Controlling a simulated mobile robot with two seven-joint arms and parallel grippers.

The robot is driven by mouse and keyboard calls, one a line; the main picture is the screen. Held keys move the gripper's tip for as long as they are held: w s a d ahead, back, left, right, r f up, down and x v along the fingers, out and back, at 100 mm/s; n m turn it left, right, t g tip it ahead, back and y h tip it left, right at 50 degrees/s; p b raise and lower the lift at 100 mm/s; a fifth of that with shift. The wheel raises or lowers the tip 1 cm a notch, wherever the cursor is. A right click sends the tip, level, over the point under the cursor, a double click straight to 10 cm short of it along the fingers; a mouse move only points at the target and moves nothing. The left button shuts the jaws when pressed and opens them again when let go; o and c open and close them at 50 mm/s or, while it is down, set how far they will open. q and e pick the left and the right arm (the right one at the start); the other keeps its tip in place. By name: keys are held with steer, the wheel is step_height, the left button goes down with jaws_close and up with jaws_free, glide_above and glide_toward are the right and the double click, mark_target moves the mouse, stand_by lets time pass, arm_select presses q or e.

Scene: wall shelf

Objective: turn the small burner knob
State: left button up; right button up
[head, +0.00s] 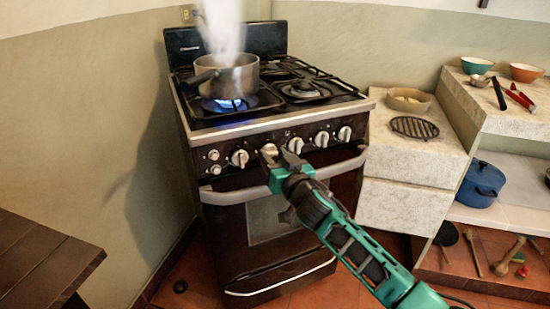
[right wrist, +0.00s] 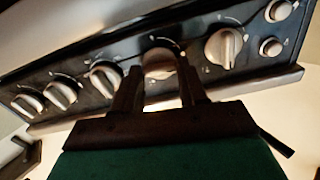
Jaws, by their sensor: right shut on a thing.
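A row of pale round knobs runs along the stove's front panel. My right gripper (head: 275,159) comes from the lower right and is at the second large knob from the left (head: 269,150) in the head view. In the right wrist view its two fingers (right wrist: 160,80) are on either side of that knob (right wrist: 160,61), shut on it. Neighbouring large knobs show on both sides, one at the left (head: 240,158) and one at the right (head: 295,145). No label on the panel shows which one is the small burner's. My left gripper is not in view.
A steaming pot (head: 238,77) stands over a blue flame (head: 228,104) at the stove's front left. The oven handle bar (head: 225,196) runs just below the knobs. A stone counter (head: 405,145) is at the right, and a wooden table (head: 40,262) at the lower left.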

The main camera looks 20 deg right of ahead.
steer(key=n+p, duration=0.1)
steer(key=n, duration=0.2)
steer(key=shift+n, duration=0.4)
steer(key=n+p, duration=0.1)
steer(key=n, duration=0.4)
steer(key=n+p, duration=0.1)
steer(key=n, duration=0.5)
steer(key=shift+f+n, duration=0.1)
steer(key=shift+n, duration=2)
steer(key=o, duration=1.1)
steer(key=shift+c, duration=0.2)
steer(key=shift+a, duration=0.1)
